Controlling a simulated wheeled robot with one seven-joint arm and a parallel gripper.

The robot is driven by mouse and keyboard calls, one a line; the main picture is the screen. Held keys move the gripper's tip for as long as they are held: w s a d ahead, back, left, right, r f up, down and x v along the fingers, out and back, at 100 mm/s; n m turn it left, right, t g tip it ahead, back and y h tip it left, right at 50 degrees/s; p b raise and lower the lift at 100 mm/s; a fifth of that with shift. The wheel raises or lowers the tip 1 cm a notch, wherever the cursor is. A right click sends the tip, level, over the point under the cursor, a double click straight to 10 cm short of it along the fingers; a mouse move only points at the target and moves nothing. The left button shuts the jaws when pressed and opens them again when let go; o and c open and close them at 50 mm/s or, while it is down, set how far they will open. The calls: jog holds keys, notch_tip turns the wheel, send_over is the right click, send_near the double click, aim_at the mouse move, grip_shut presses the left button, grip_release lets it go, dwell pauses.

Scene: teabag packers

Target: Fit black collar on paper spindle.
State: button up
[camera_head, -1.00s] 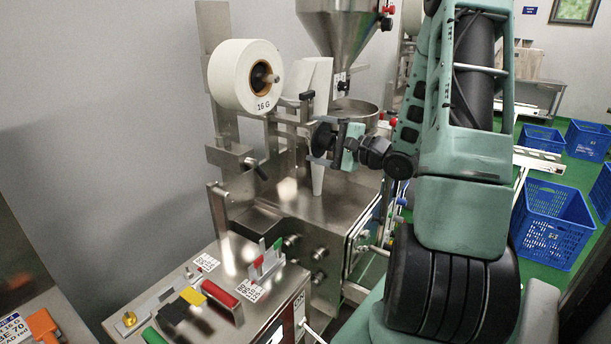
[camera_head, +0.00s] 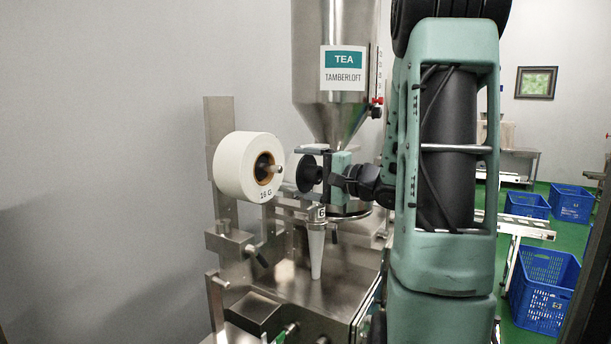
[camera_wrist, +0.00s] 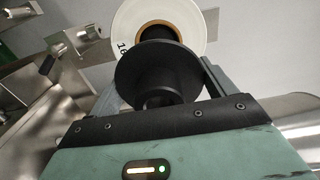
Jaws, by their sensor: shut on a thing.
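The black collar (camera_head: 305,174) is a flanged disc held in my gripper (camera_head: 314,171), whose fingers are shut on either side of it. In the wrist view the collar (camera_wrist: 150,80) sits between the two fingers, its flange facing the paper roll (camera_wrist: 190,20). In the head view the white roll (camera_head: 238,165), marked 16 G, hangs at the left. Its metal spindle (camera_head: 277,169) sticks out of the brown core towards the collar. The collar appears close in front of the spindle end, apart from it. In the wrist view the collar hides the spindle tip.
A steel hopper (camera_head: 335,110) labelled TEA stands just behind my gripper. Below are a white funnel tube (camera_head: 316,250) and the machine's steel top (camera_head: 330,285). Blue crates (camera_head: 545,285) stand on the green floor at right.

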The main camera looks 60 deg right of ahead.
aim_at(275, 168)
jog(key=shift+r+p, duration=0.15)
jog(key=shift+p, duration=0.45)
jog(key=shift+w+a+p, duration=0.15)
jog(key=shift+w+p, duration=0.15)
jog(key=shift+w, duration=1.15)
jog(key=shift+w+a+p, duration=0.1)
jog(key=shift+w+p, duration=0.15)
jog(key=shift+w, duration=1.2)
jog(key=shift+p, duration=1.25)
jog(key=shift+w+a+p, duration=0.15)
jog(key=shift+w+p, duration=0.3)
jog(key=shift+w, duration=1.15)
jog(key=shift+s+p, duration=0.4)
jog(key=shift+s, duration=0.9)
jog(key=shift+p, duration=0.6)
